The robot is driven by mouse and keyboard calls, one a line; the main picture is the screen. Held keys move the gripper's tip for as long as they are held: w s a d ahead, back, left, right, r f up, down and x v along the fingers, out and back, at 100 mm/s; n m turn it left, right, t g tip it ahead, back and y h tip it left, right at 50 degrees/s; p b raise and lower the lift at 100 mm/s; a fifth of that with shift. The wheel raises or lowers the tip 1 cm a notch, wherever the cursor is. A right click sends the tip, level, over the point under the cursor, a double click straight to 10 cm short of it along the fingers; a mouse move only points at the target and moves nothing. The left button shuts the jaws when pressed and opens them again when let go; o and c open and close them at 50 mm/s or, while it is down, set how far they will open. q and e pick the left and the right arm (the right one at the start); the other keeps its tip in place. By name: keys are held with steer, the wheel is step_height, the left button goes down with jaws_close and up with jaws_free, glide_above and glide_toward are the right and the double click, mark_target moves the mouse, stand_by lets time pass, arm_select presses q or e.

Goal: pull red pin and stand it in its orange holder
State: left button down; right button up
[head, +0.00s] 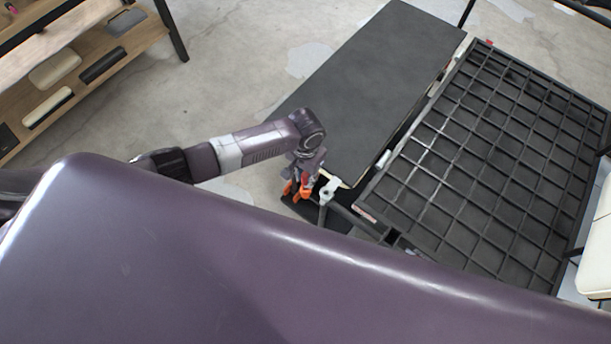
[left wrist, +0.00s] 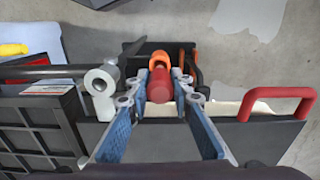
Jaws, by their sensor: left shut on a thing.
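The red pin (left wrist: 159,88) is between the fingertips of my left gripper (left wrist: 161,82), which is shut on it. I see the pin nearly end-on in the left wrist view. The orange holder (left wrist: 159,60) shows just beyond the pin, close against it in the picture. I cannot tell whether the pin is inside the holder or just above it. In the head view my left gripper (head: 304,178) hangs over the orange holder (head: 303,193) at the near corner of the dark panel (head: 375,75). My right gripper is not in view.
A white ring fitting (left wrist: 101,80) on a dark bar is left of the gripper. A red handle (left wrist: 279,93) stands at right. A black grid panel (head: 490,150) lies beside the dark panel. A wooden shelf (head: 85,65) is far left, with open floor between.

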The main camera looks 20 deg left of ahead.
mark_target(305, 184)
arm_select(q)
steer(key=shift+p, duration=0.55)
stand_by(0.5)
steer(key=shift+f+b, duration=0.8)
steer(key=shift+f, duration=0.25)
steer(key=shift+f+b, duration=1.05)
steer(key=shift+f, duration=0.4)
steer(key=c, duration=1.6)
jaws_free()
step_height(305, 184, up, 12)
steer(key=shift+r, duration=0.1)
